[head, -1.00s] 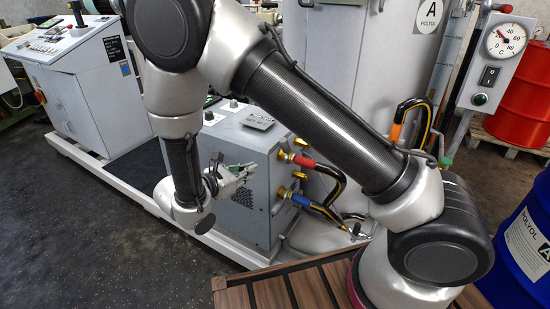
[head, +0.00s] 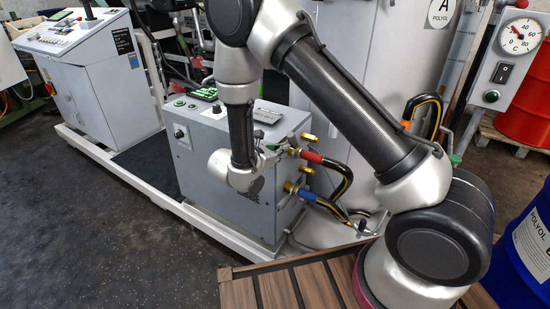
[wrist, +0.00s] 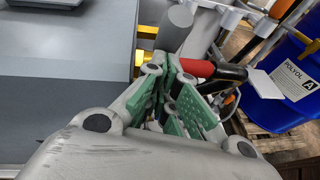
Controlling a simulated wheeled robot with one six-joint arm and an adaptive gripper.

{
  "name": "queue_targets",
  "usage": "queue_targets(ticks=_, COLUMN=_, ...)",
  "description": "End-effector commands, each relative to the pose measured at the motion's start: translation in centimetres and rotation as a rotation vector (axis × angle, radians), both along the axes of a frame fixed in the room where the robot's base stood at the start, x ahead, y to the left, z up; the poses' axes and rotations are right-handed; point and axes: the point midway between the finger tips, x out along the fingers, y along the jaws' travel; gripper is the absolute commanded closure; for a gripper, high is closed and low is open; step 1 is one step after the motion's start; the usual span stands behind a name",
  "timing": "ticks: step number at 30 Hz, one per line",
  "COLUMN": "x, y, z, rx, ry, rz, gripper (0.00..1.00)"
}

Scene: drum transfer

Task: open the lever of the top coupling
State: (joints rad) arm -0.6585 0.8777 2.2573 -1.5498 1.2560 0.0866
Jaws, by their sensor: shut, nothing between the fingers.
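The top coupling, with a red-banded hose end (head: 311,156), sits on a brass fitting at the right side of the grey cabinet. In the wrist view the red hose end (wrist: 197,68) shows just right of my fingertips. My gripper (head: 272,149) is beside this coupling, at its left in the head view. In the wrist view my gripper (wrist: 170,72), with green finger pads, is shut and empty. I cannot make out the coupling's lever clearly; the fingers cover part of that area. Whether the fingertips touch the coupling cannot be told.
A blue-banded hose coupling (head: 305,194) sits below, and a bare brass fitting (head: 308,137) above. The grey cabinet (head: 200,150) stands left of the hoses. A wooden slatted platform (head: 240,292) lies in front. A blue drum (head: 525,245) stands at right. Open floor lies at left.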

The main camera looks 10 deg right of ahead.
Motion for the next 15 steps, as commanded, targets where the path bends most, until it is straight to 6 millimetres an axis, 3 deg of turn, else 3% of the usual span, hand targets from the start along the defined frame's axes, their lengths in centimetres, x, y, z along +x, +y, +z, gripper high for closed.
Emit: queue_targets(ticks=15, x=0.47, y=-0.48, z=0.89, rx=0.049, ry=0.041, rz=-0.005, gripper=1.00)
